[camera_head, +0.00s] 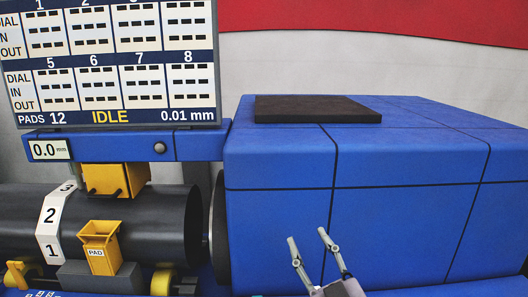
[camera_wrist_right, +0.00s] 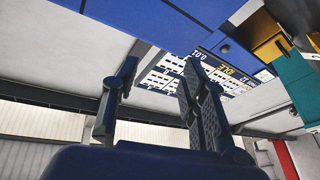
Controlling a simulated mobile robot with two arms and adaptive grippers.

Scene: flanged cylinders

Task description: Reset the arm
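My right gripper (camera_head: 308,242) is at the bottom middle of the head view, in front of the blue machine housing (camera_head: 400,160). Its two grey fingers point up and stand apart, with nothing between them. In the right wrist view the open fingers (camera_wrist_right: 158,85) also show apart and empty, with the display board (camera_wrist_right: 180,75) beyond them. My left gripper is not in the head view.
A dark cylinder (camera_head: 165,225) with a numbered white band (camera_head: 50,222) lies at the left. A yellow PAD holder (camera_head: 100,245) and a yellow block (camera_head: 115,178) are by it. A display board (camera_head: 110,65) reads IDLE. A black mat (camera_head: 315,109) lies on the housing.

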